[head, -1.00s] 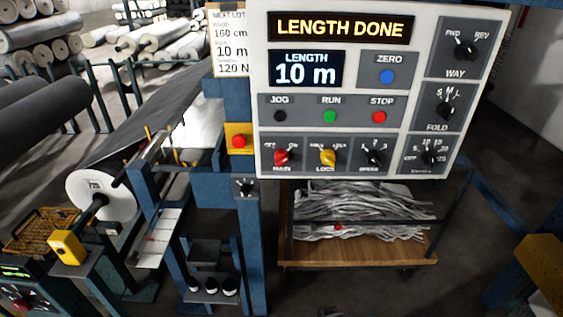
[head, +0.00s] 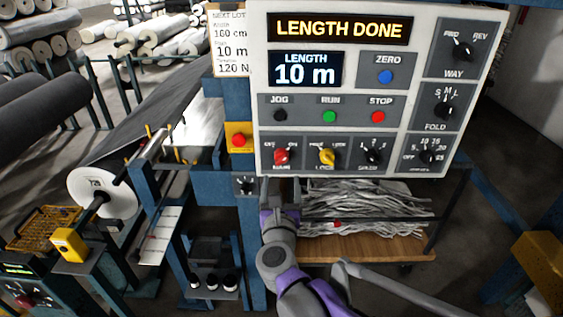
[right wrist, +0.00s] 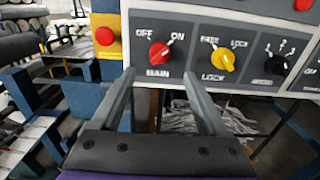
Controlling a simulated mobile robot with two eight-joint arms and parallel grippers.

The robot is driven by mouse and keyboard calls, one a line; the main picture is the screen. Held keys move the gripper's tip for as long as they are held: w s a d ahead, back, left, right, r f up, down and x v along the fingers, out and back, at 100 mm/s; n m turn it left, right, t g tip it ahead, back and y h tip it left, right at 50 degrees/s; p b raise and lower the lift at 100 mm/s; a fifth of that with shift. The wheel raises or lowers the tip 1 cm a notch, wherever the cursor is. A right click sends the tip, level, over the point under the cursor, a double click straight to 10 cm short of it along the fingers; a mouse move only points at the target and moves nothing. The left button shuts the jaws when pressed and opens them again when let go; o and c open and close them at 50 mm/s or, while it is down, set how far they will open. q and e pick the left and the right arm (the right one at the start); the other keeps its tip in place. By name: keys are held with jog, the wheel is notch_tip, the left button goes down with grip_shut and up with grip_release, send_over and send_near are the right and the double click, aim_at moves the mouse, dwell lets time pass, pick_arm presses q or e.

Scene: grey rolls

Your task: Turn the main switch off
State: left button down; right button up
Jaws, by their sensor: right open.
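The main switch is a red knob (head: 281,156) at the lower left of the control panel (head: 420,50). In the right wrist view the red knob (right wrist: 159,53) sits under the labels OFF at left and ON at right, and its pale mark seems to lean toward ON. My right gripper (head: 280,184) is below the knob in the head view. In the right wrist view its two fingers (right wrist: 158,76) are apart, pointing up toward the knob, with nothing between them. My left gripper is not in view.
The yellow LOCK knob (head: 327,157) is just right of the main switch. A red button on a yellow box (head: 239,140) is to the left. A small black knob (head: 245,185) is on the blue frame. A cart (head: 400,248) with grey strips stands behind my arm.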

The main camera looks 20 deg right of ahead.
aim_at(281, 162)
jog(key=x, duration=0.9)
jog(key=shift+p, duration=0.35)
grip_shut()
